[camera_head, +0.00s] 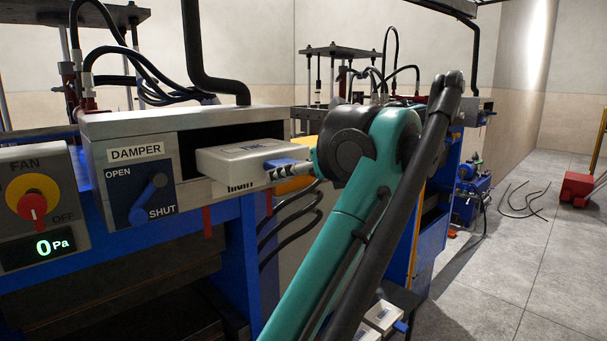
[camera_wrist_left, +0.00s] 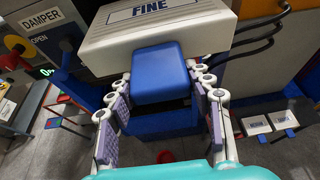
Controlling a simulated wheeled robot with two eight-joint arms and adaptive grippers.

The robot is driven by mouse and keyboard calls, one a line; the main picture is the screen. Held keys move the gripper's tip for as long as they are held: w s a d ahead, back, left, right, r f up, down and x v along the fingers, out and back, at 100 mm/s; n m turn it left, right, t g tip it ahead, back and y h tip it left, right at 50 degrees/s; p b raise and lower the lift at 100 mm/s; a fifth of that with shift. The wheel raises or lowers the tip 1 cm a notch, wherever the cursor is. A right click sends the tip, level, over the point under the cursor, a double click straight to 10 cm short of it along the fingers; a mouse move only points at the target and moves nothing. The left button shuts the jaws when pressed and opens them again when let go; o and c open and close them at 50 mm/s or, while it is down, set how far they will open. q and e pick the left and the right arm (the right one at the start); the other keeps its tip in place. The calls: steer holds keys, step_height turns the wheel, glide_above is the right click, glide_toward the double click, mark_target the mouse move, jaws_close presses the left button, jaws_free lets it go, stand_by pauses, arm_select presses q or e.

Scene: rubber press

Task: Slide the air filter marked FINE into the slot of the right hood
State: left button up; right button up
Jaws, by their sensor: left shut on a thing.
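The white air filter marked FINE (camera_wrist_left: 150,25) has a blue handle (camera_wrist_left: 160,73) facing me in the left wrist view. In the head view the filter (camera_head: 235,160) is level at the dark slot (camera_head: 215,137) of the grey metal hood (camera_head: 120,124). Its far edge overlaps the slot mouth; I cannot tell how far inside it is. My left gripper (camera_head: 296,167) is shut on the handle, one finger on each side, as it also shows in the left wrist view (camera_wrist_left: 162,82). My right gripper is not in view.
Left of the slot are a damper lever (camera_head: 149,198) and a fan panel (camera_head: 40,205) reading 0 Pa. Other white filters with blue handles lie low at the right in the left wrist view (camera_wrist_left: 284,120). A second press (camera_head: 340,70) stands behind. Open floor (camera_head: 510,260) is at right.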

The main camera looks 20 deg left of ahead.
mark_target(274, 153)
arm_select(q)
steer(key=shift+w+a, duration=0.95)
steer(key=shift+a, duration=1.35)
steer(key=shift+w+a, duration=0.95)
steer(key=shift+a, duration=1.35)
steer(key=shift+w+a, duration=0.95)
steer(key=shift+a, duration=1.35)
steer(key=shift+f+b, duration=0.55)
steer(key=shift+f, duration=0.1)
steer(key=o, duration=1.4)
steer(key=shift+o, duration=0.2)
steer(key=shift+d, duration=0.1)
steer(key=v, duration=1.2)
